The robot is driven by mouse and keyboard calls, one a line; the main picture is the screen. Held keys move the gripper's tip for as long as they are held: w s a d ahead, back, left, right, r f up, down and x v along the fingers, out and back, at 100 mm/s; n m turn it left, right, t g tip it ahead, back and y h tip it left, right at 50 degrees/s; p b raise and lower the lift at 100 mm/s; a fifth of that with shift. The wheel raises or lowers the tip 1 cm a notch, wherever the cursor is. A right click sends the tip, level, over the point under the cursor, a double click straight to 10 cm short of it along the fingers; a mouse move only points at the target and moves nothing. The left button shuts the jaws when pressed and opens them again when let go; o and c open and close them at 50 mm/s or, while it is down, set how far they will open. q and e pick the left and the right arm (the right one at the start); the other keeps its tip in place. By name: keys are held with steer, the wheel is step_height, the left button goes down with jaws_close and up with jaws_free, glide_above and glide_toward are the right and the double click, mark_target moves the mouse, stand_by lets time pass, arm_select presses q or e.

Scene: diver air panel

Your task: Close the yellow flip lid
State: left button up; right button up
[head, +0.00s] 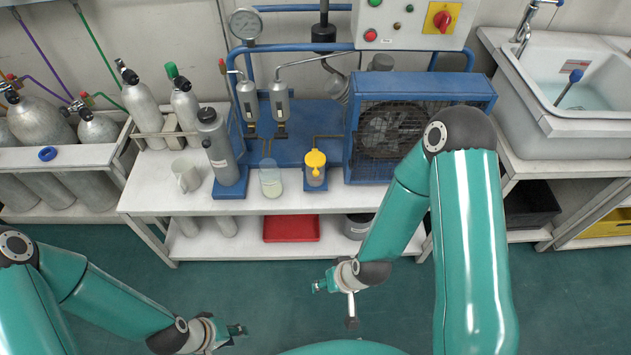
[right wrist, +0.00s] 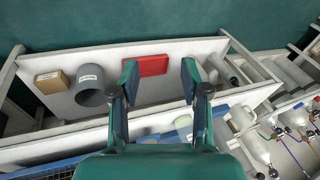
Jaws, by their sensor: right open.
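The yellow flip lid (head: 316,158) sits on top of a small clear container on a blue base, on the white bench in the head view. Its exact angle is too small to judge. My right gripper (head: 325,285) is low in front of the bench, well below and apart from the lid. In the right wrist view its two fingers (right wrist: 160,78) are spread with nothing between them. My left gripper (head: 236,331) is low at the left front, far from the lid; its finger gap is unclear. I cannot make out the lid in the right wrist view.
A clear beaker (head: 270,180) and a grey cylinder (head: 218,148) stand left of the lid. A blue caged fan unit (head: 418,92) stands to its right. A red tray (head: 291,228) lies on the lower shelf. The green floor before the bench is clear.

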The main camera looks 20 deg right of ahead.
steer(key=w+f+t+h+b, duration=0.1)
steer(key=w+f+t+b, duration=0.25)
steer(key=w+b, duration=0.3)
steer(key=t+h+b, duration=0.7)
steer(key=t+b, duration=0.4)
steer(key=b, duration=1.2)
glide_toward(316, 174)
arm_select(q)
step_height(316, 174, down, 34)
steer(key=b, duration=0.1)
steer(key=shift+r+b, duration=0.2)
steer(key=shift+b, duration=0.2)
arm_select(e)
steer(key=shift+n, duration=0.4)
steer(key=x, duration=0.6)
steer(key=f+x, duration=0.1)
steer(key=x, duration=0.3)
steer(key=shift+c, duration=0.2)
jaws_close()
